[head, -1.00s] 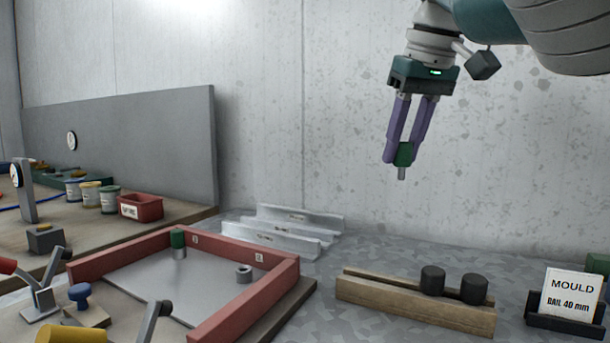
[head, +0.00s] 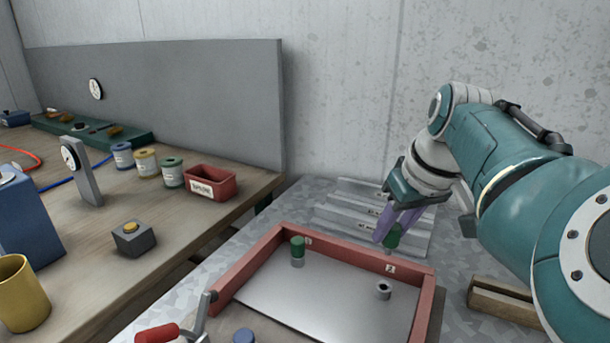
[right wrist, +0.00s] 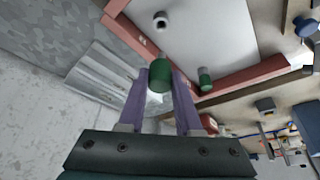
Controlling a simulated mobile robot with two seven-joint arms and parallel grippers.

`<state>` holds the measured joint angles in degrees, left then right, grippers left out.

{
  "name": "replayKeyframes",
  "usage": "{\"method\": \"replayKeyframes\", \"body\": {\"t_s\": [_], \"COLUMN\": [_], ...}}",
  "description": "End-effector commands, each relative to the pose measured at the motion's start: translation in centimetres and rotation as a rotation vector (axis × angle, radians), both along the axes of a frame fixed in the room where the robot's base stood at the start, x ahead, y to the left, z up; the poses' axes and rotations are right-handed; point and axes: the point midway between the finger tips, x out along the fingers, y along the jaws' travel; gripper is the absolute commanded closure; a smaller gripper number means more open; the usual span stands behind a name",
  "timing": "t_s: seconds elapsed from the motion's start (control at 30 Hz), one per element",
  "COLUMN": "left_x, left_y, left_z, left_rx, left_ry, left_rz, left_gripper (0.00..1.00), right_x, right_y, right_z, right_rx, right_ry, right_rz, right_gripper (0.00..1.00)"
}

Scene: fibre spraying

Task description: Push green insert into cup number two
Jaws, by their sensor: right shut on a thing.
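My right gripper (head: 386,230) is shut on a green insert (head: 393,237) with a grey pin at its lower end. It holds the insert in the air over the far right of the red-framed mould (head: 258,262). Cup number two (head: 383,290), a small grey ring near the label 2, stands on the metal plate, lower in the picture and apart from the insert. Another green insert (head: 298,246) stands upright in the cup by label 1. The right wrist view shows the held insert (right wrist: 160,72) between the purple fingers, with cup two (right wrist: 160,20) beyond it. My left gripper is not in view.
Metal rails (head: 345,215) lie behind the mould. A wooden block (head: 503,298) is at the right, partly hidden by my arm. A toggle clamp with a red handle (head: 158,333) is at the front left. A red bin (head: 212,182) stands on the left bench.

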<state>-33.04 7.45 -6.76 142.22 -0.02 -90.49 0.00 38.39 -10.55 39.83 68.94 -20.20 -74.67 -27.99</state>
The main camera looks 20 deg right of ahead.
Motion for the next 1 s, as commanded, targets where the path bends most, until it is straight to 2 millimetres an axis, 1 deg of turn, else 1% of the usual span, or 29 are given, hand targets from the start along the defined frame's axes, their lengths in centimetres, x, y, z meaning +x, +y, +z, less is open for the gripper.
{"method": "replayKeyframes", "body": {"t_s": [0.27,0.43,0.47,0.5,0.7,0.9,1.0], "left_x": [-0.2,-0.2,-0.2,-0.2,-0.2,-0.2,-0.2], "left_y": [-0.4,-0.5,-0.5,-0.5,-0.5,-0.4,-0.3], "left_z": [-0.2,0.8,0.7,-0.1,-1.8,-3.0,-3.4], "left_rx": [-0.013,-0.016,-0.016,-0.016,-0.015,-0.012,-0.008], "left_ry": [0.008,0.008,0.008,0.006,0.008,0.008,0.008], "left_rz": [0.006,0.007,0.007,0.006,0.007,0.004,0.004], "left_gripper": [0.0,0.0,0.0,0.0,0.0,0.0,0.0], "right_x": [0.0,-0.1,-0.1,-0.1,-0.1,0.0,0.0], "right_y": [0.0,0.0,0.0,0.0,0.0,0.0,0.0], "right_z": [0.0,0.3,0.0,-0.9,-3.2,-4.9,-5.4], "right_rx": [0.0,-0.001,0.0,0.001,-0.001,-0.001,0.001], "right_ry": [0.0,0.001,0.001,0.001,0.001,0.001,0.001], "right_rz": [0.0,0.002,0.001,0.001,0.001,0.002,0.001], "right_gripper": [1.0,1.0,1.0,1.0,1.0,1.0,1.0]}}
